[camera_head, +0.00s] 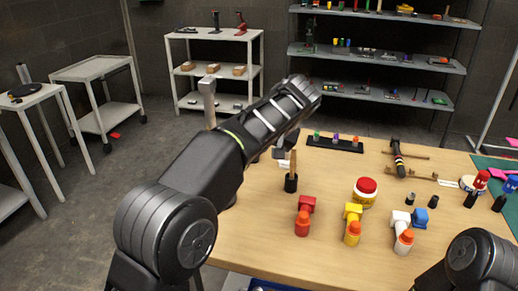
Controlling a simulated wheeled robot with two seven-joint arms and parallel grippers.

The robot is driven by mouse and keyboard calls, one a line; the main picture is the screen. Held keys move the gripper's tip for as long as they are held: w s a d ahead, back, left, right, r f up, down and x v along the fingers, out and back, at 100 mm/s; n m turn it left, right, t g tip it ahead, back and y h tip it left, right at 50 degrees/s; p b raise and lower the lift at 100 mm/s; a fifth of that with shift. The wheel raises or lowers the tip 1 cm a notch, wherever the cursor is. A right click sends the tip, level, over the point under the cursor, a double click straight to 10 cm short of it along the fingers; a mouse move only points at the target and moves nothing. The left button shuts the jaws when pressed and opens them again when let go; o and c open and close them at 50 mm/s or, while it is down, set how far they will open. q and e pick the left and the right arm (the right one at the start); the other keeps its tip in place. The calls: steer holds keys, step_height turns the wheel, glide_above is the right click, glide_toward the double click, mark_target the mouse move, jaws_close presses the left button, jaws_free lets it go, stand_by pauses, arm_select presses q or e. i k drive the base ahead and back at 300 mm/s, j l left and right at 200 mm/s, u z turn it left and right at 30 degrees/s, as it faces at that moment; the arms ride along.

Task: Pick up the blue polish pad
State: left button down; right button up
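No blue polish pad can be made out with certainty. A small blue piece (419,217) sits on the wooden table (330,240), right beside a white and orange item (403,238); I cannot tell whether it is the pad. My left arm reaches up across the middle of the view. Part of my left gripper (287,145) shows below its far end, above a black cup (291,183) with a wooden handle in it. The forearm hides much of it, and its fingers are unclear. My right arm shows only at the lower right corner; its gripper is out of view.
Red (304,217) and yellow (353,225) items, a red-lidded jar (364,191) and a black rack (335,143) stand on the table. A green mat (487,165) lies at right. Shelves (375,55) and a white cart (93,70) stand behind. The table's front middle is clear.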

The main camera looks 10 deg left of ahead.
mark_target(420, 218)
steer(key=k, duration=1)
